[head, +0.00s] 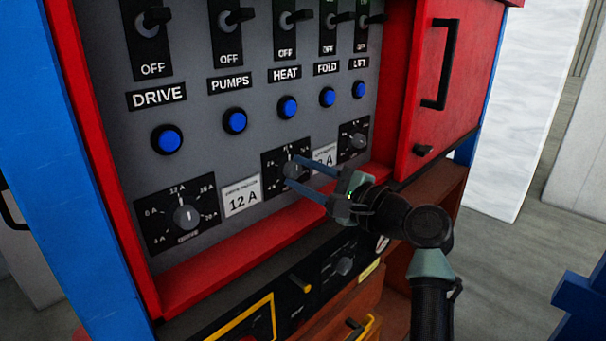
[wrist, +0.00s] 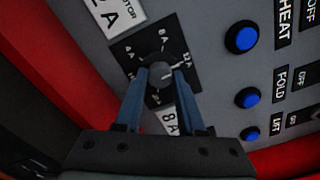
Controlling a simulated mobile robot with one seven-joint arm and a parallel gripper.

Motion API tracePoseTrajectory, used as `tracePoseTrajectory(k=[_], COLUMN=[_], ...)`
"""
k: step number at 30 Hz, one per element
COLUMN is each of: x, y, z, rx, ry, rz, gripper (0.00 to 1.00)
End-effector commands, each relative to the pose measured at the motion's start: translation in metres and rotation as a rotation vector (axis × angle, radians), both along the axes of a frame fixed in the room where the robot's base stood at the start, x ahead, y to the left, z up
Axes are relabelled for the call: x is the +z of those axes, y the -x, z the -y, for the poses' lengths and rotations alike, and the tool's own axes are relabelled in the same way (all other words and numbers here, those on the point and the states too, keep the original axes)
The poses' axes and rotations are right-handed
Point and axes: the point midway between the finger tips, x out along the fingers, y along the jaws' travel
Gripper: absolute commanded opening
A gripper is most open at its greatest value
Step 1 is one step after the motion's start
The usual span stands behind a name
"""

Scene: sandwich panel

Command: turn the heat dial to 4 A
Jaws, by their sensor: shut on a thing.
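The heat dial is a dark round knob (head: 290,170) on a black square plate, the middle one of three dials in the bottom row of the grey panel. In the wrist view, the knob (wrist: 161,70) sits among white marks; 4 A, 8 A and 12 A can be read. My gripper (head: 297,173) reaches it from the right. Its two blue fingers (wrist: 162,80) are shut on the knob, one on each side. They hide part of the knob and the lower marks. I cannot tell surely which mark the pointer faces.
The drive dial (head: 188,216) is to the left, another dial (head: 357,140) to the right. White plates reading 12 A (head: 241,197) and 8 A (wrist: 171,122) flank the held dial. Blue buttons (head: 288,107) and switches sit above. A red ledge (head: 250,245) runs below.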

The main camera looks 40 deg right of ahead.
Motion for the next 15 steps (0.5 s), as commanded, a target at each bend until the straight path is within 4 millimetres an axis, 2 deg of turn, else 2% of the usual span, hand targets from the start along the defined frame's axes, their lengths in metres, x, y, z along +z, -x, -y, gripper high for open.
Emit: tracePoseTrajectory(k=[8,15], x=[-0.0005,-0.0029], y=[0.0001,0.0001], z=[0.0001,0.0001], rx=[0.0,0.0], ry=[0.008,0.09], rz=[0.001,0.007], gripper=[0.0,0.0])
